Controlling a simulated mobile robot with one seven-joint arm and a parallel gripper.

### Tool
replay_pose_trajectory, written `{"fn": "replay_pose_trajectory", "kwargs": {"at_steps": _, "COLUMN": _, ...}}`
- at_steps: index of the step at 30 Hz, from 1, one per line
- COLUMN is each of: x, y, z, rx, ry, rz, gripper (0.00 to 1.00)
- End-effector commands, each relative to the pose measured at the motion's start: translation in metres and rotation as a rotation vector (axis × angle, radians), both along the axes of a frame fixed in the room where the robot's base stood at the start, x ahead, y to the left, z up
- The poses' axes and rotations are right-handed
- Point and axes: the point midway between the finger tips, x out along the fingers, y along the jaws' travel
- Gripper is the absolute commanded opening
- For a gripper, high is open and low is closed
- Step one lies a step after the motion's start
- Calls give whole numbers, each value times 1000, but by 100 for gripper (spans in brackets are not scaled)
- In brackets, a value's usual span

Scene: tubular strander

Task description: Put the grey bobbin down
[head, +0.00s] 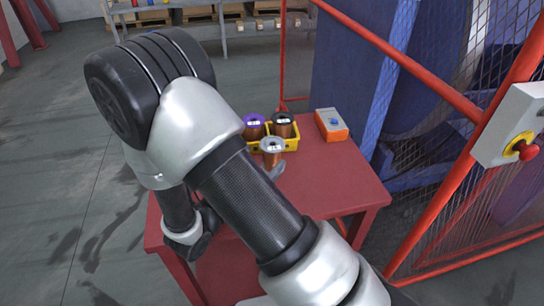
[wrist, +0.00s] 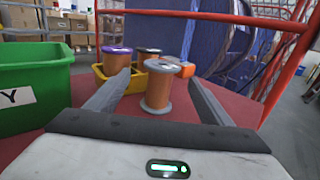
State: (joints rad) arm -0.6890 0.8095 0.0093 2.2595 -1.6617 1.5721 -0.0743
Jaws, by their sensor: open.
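The grey bobbin (head: 271,147), with grey flanges and copper-coloured winding, stands upright on the red table (head: 335,178), in front of the yellow tray (head: 296,143). In the wrist view the grey bobbin (wrist: 157,90) shows between the two fingers of my gripper (wrist: 158,82). The fingers are open, with a visible gap on each side of it. In the head view my arm hides most of my gripper.
The tray holds a purple-flanged bobbin (head: 254,126) and a dark-flanged bobbin (head: 283,124). An orange and grey box (head: 331,125) sits right of it. A green bin (wrist: 32,90) stands at left. Red mesh fencing (head: 430,130) borders the table's right. The table's right front is clear.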

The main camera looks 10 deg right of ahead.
Motion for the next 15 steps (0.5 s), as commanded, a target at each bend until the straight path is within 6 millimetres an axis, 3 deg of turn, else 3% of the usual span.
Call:
{"fn": "replay_pose_trajectory", "kwargs": {"at_steps": 6, "x": 27, "y": -28, "z": 0, "rx": 2, "ry": -1, "rz": -4, "gripper": 74}}
{"fn": "replay_pose_trajectory", "kwargs": {"at_steps": 15, "x": 44, "y": -47, "z": 1, "rx": 1, "ry": -1, "rz": -5, "gripper": 74}}
